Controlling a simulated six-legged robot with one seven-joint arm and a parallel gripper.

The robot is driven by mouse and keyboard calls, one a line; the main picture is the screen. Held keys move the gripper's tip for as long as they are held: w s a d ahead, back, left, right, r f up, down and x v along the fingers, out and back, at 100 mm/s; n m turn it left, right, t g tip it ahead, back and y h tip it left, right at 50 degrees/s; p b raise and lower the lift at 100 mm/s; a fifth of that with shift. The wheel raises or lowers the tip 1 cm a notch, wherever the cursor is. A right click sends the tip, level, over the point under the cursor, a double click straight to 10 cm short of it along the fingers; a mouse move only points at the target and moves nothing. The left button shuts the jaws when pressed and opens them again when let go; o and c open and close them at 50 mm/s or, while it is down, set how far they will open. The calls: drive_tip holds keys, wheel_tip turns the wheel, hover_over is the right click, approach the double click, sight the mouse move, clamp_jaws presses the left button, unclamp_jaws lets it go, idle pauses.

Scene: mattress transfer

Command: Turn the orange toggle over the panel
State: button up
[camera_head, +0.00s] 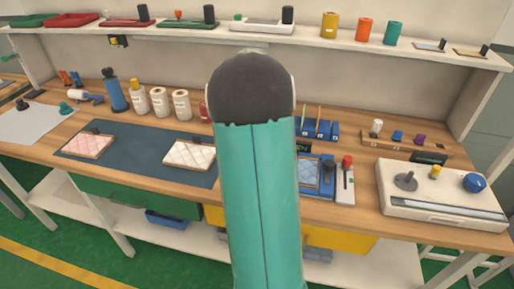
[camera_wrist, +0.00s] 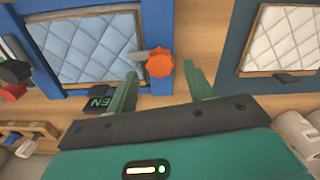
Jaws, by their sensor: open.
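The orange toggle (camera_wrist: 159,63) is a knobbed wheel with a small grey bar at its left, at the right edge of the blue-framed panel (camera_wrist: 149,20) in the wrist view. The panel holds a light blue quilted pad (camera_wrist: 90,45). My gripper (camera_wrist: 161,74) is open, with one green finger on each side of the toggle in the picture. I cannot tell whether either finger touches it. In the head view my arm hides the gripper and toggle; only the right part of the blue panel (camera_head: 318,191) and its pad (camera_head: 308,171) shows.
A dark mat (camera_head: 130,155) with a pink pad (camera_head: 88,145) and a white pad (camera_head: 190,154) lies left of my arm. A white control box (camera_head: 440,208) stands at the right. A shelf (camera_head: 330,42) with several items runs above the bench. A black label block (camera_wrist: 100,103) sits near the left finger.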

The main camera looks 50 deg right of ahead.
wheel_tip(320, 180, up, 11)
drive_tip(key=shift+r, duration=0.15)
idle(0.6)
drive_tip(key=w+a+r+n+t, duration=0.1)
drive_tip(key=a+r+n, duration=0.2)
drive_tip(key=a, duration=0.8)
drive_tip(key=w+a+r+n+t, duration=0.1)
drive_tip(key=a+r+n+t, duration=0.1)
drive_tip(key=a, duration=0.9)
drive_tip(key=s+a+f+n+t, duration=0.1)
drive_tip(key=s+a+n, duration=0.2)
drive_tip(key=a, duration=0.6)
drive_tip(key=s+a+f+n+t, duration=0.1)
drive_tip(key=s+a+f+n, duration=0.1)
drive_tip(key=s+a, duration=0.4)
drive_tip(key=a+n, duration=0.1)
drive_tip(key=a, duration=0.3)
drive_tip(key=shift+s+a+t, duration=0.25)
drive_tip(key=shift+s+t, duration=0.05)
drive_tip(key=shift+s, duration=0.1)
